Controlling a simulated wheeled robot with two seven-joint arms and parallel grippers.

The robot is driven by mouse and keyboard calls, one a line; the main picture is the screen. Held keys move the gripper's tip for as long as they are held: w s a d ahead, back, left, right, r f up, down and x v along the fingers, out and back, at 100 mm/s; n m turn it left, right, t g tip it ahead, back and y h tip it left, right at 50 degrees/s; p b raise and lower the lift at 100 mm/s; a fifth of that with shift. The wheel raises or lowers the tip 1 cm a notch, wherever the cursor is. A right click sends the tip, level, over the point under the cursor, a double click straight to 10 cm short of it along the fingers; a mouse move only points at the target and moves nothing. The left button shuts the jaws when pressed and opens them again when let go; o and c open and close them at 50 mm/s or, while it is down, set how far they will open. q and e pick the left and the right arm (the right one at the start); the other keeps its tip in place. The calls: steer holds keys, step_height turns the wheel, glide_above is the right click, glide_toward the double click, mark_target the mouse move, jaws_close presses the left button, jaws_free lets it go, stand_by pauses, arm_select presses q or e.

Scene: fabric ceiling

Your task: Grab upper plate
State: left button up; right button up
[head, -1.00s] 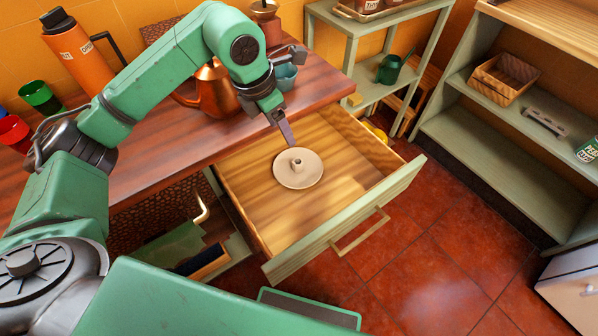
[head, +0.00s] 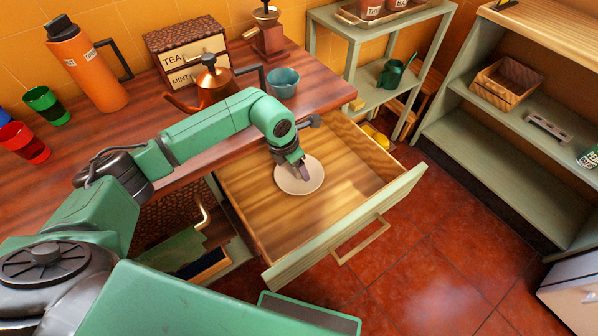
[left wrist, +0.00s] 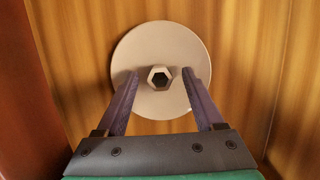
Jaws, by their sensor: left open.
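A round cream plate (head: 286,182) lies in the open wooden drawer. In the left wrist view the plate (left wrist: 140,50) has a small hexagonal knob (left wrist: 159,77) with a dark hollow top at its middle. My left gripper (head: 304,176) is over the plate. In the left wrist view its two fingers (left wrist: 160,82) are open, one on each side of the knob, with a gap to it on both sides. In the head view the gripper hides the knob. Only one plate can be made out. My right gripper is not in view.
The drawer (head: 345,230) is pulled out from the wooden counter (head: 170,130); its floor around the plate is bare. A copper kettle (head: 210,87), a blue-grey cup (head: 283,83) and an orange flask (head: 85,65) stand on the counter. Green shelves (head: 480,140) stand to the right.

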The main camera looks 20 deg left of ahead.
arm_select(q)
jaws_close()
steer(key=shift+r, duration=0.1)
steer(key=shift+r, duration=0.1)
